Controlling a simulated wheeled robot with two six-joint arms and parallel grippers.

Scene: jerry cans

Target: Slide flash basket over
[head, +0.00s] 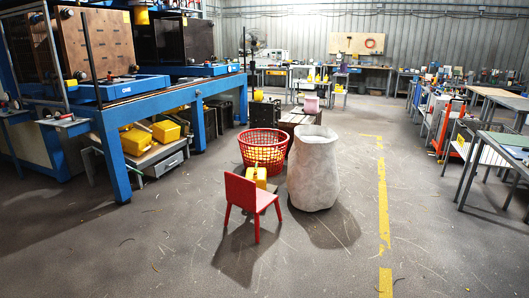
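A red slatted basket (263,146) stands on the concrete floor near the middle of the head view. Something yellowish shows through its slats, too unclear to name. A yellow jerry can (257,176) is just in front of the basket, at the red chair (240,191); I cannot tell whether it rests on the seat or stands behind it. The chair partly hides the can. Neither of my grippers is in view.
A tall whitish bag-like bin (313,168) stands close to the right of the basket. A blue machine frame (112,150) with yellow cans (136,141) below it is at left. Workbenches (497,150) line the right. The front floor and the yellow floor line (383,205) are clear.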

